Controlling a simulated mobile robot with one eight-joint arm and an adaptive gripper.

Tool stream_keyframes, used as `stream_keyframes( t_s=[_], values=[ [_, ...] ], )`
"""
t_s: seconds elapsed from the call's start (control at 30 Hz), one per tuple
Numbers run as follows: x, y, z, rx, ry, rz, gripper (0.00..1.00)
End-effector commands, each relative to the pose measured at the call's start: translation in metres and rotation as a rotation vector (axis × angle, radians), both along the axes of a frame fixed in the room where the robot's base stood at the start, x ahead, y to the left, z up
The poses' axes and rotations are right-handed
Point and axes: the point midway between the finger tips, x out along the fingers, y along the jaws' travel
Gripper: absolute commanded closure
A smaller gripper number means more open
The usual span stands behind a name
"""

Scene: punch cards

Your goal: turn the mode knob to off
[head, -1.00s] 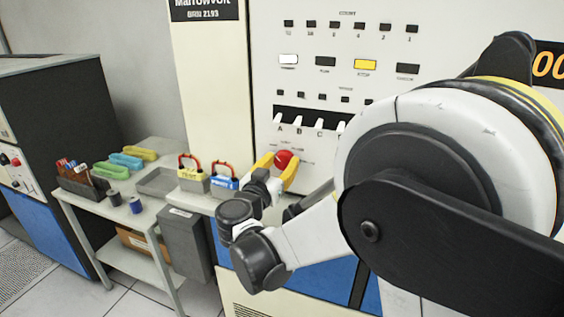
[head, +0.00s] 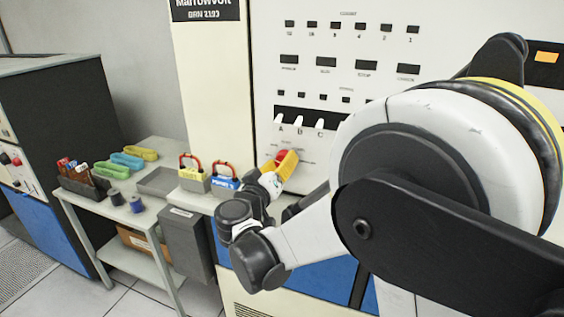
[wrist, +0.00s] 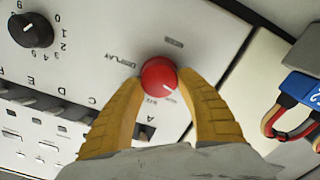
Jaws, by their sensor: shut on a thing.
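The red mode knob (wrist: 157,74) sits on the white panel of the machine, below the row of white lettered switches (head: 299,122). It also shows in the head view (head: 283,155). My gripper (wrist: 163,86) has its two yellow fingers closed on opposite sides of the knob. In the head view my gripper (head: 281,163) is turned, and its fingers partly cover the knob. A short white mark on the knob's face points to the lower right in the wrist view. Of the small labels around it, DISPLAY is readable; the others are too small to read surely.
A black numbered dial (wrist: 31,30) is on the same panel in the wrist view. Blue (head: 225,183) and yellow (head: 194,180) blocks with red handles stand left of my gripper. A side table (head: 95,202) holds trays and spools. The panel's indicator windows (head: 326,62) are dark.

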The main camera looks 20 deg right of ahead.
Motion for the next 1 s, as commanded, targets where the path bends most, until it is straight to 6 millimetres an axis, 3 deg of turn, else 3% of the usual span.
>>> stream_keyframes(
  t_s=[0.4,0.97,1.0],
  values=[
    [0.0011,0.0007,0.0003,-0.165,0.117,0.0,0.88],
    [0.0013,0.0008,0.0004,-0.191,0.136,0.0,0.88],
    [0.0013,0.0008,0.0004,-0.191,0.136,0.0,0.48]
  ],
)
